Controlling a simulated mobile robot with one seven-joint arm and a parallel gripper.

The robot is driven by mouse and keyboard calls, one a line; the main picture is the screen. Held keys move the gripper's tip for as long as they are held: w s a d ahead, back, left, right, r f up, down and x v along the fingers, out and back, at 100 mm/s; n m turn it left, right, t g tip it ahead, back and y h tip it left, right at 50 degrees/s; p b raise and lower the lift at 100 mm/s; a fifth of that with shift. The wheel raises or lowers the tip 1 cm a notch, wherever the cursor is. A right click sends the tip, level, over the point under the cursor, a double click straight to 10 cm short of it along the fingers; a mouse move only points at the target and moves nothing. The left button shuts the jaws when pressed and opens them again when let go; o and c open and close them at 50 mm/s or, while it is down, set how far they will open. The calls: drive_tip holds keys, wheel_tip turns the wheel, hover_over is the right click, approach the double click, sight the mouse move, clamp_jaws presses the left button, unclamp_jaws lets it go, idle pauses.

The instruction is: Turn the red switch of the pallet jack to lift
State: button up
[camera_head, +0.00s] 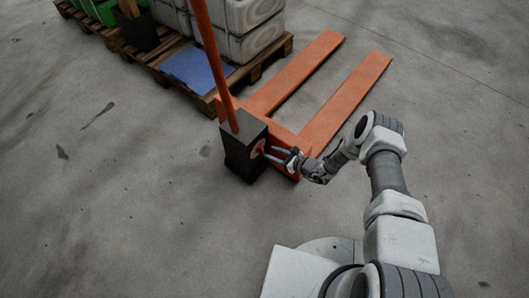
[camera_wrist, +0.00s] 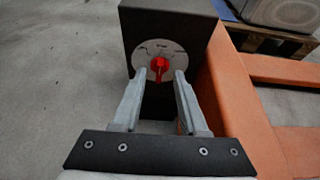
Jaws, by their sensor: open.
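The orange pallet jack (camera_head: 308,128) stands on the floor, with a dark box (camera_head: 242,150) at the foot of its handle. On the box face is a round grey dial plate (camera_wrist: 183,55) with the red switch (camera_wrist: 160,67) at its centre; the lettering on the plate is too small to read. The red switch also shows small in the head view (camera_head: 260,150). My gripper (camera_wrist: 160,76) is open, its two fingers pointing at the dial, one on each side of the red switch. Some gap shows between each finger and the switch; I cannot tell whether the tips reach it in depth.
A wooden pallet (camera_head: 203,100) behind the jack carries white sacks (camera_head: 240,35), a blue sheet (camera_head: 198,68) and green crates (camera_head: 98,10). The jack's orange handle (camera_head: 214,65) rises from the box. The floor left and right is clear.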

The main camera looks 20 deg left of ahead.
sight(262, 148)
drive_tip(key=b+x, duration=0.1)
drive_tip(key=x, duration=0.4)
clamp_jaws()
drive_tip(key=shift+r, duration=0.1)
